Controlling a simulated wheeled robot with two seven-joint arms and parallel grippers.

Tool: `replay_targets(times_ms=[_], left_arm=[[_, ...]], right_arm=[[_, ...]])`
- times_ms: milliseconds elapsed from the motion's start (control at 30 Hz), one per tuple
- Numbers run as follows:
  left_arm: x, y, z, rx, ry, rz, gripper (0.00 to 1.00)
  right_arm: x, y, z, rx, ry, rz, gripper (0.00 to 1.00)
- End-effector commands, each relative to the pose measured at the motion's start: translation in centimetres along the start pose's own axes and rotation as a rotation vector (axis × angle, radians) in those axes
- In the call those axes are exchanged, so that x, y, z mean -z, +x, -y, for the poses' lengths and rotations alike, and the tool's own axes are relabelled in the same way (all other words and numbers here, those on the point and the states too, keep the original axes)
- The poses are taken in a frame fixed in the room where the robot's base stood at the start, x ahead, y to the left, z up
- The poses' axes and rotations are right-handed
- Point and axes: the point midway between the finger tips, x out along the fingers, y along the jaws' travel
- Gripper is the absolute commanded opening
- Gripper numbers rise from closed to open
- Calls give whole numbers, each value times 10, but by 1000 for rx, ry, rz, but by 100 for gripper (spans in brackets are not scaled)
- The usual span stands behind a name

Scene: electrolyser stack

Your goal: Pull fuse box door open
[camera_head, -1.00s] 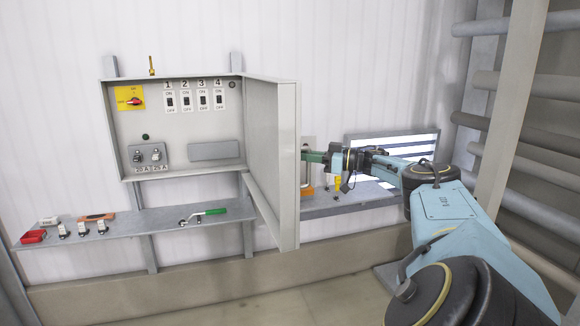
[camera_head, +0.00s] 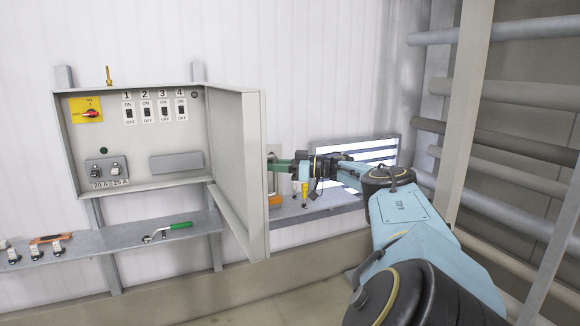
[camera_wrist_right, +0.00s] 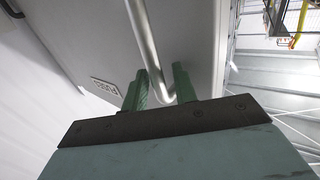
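The grey fuse box (camera_head: 183,137) is mounted on the wall at the left of the head view. Its door (camera_head: 236,155) stands swung out to the right, and the switches inside are visible. My right gripper (camera_head: 281,163) is at the outer face of the door, partly hidden by the door's edge. A "FUSE" label (camera_wrist_right: 105,86) is on the door. My left gripper is out of view.
A narrow grey shelf (camera_head: 115,240) below the box carries a green-handled tool (camera_head: 168,231) and several small parts. Pipes and a post (camera_head: 468,100) stand at the right.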

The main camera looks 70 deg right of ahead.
Motion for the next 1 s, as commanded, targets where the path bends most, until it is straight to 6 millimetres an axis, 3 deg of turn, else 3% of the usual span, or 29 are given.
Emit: replay_targets(times_ms=[267, 800, 1000], left_arm=[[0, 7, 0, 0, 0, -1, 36], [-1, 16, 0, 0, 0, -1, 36], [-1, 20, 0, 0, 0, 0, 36]], right_arm=[[-2, -25, 0, 0, -2, 9, 28], [0, -105, 0, -2, -2, 4, 28], [0, -124, -1, -2, 0, 0, 28]])
